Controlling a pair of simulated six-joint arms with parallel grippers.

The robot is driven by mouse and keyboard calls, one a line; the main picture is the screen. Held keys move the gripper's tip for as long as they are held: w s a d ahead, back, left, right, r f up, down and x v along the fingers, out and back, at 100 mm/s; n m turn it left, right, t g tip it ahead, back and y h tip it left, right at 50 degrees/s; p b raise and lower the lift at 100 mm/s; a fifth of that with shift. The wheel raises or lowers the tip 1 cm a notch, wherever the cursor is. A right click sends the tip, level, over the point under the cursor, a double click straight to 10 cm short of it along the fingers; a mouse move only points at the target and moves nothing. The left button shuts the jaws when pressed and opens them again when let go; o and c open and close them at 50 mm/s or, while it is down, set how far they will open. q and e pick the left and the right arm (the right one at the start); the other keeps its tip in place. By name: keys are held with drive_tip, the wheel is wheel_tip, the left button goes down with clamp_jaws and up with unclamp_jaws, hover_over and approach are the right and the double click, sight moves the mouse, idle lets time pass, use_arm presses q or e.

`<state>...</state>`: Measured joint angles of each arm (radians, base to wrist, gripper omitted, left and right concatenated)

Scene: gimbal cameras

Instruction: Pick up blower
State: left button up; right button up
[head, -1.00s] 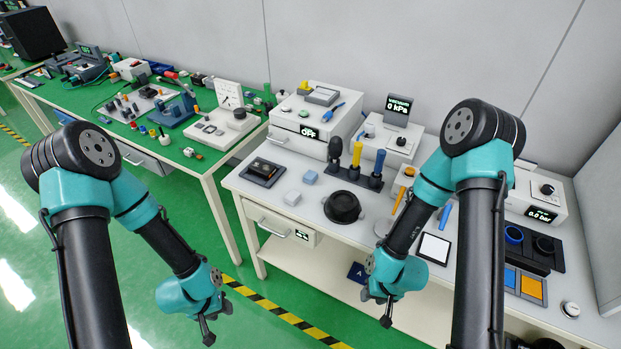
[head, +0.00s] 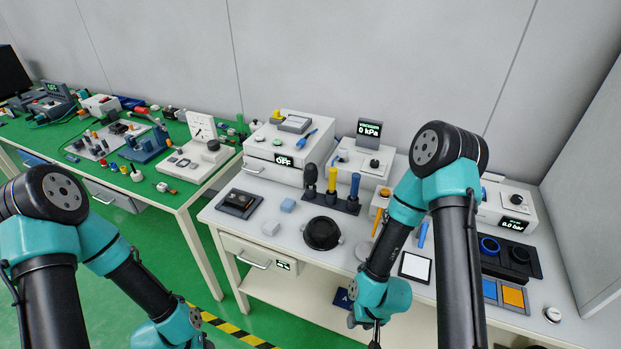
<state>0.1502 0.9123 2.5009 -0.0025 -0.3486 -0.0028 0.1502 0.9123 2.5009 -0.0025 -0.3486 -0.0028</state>
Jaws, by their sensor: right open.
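The black bulb that looks like the blower (head: 311,174) stands upright at the left end of a dark rack (head: 345,206) on the white bench. A yellow-handled tool (head: 332,180) and a blue-handled tool (head: 354,186) stand beside it in the same rack. My right gripper (head: 375,335) is open and empty at the front of the bench, below and to the right of the rack and well apart from the blower. My left arm comes in at the lower left; its gripper is cut off by the bottom edge.
A black round dish (head: 322,233) sits in front of the rack. A white box unit (head: 283,150) and a vacuum unit (head: 362,160) stand behind it. A white-topped pad (head: 415,267) lies to the right. A green-topped bench (head: 200,176) stands at the left.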

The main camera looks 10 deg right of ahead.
use_arm(q)
drive_tip(key=shift+o, duration=0.2)
idle(0.3)
drive_tip(key=o, duration=0.7)
drive_tip(key=shift+o, duration=0.2)
drive_tip(key=w+d+r+m+t, duration=0.2)
drive_tip(key=w+d+r, duration=0.2)
drive_tip(key=w+d, duration=0.2)
drive_tip(key=w+d+r+m+t+h, duration=0.1)
drive_tip(key=w+d+r, duration=0.4)
drive_tip(key=w, duration=0.6)
drive_tip(key=w+d+r+m+t+h, duration=0.1)
drive_tip(key=w+d+r+m+t, duration=0.2)
drive_tip(key=w+d+r+t, duration=0.2)
drive_tip(key=shift+w+d+r, duration=0.1)
drive_tip(key=shift+w+d, duration=0.6)
drive_tip(key=shift+w, duration=0.2)
drive_tip(key=shift+w+d, duration=0.7)
drive_tip(key=shift+w, duration=0.15)
drive_tip(key=m+t+h, duration=0.3)
approach(308, 180)
drive_tip(key=d+v, duration=0.1)
drive_tip(key=v, duration=0.4)
drive_tip(key=shift+s+a+r, duration=0.1)
drive_tip(key=shift+a+r, duration=0.05)
drive_tip(key=shift+r, duration=0.05)
drive_tip(key=shift+y, duration=0.3)
drive_tip(key=x, duration=1.2)
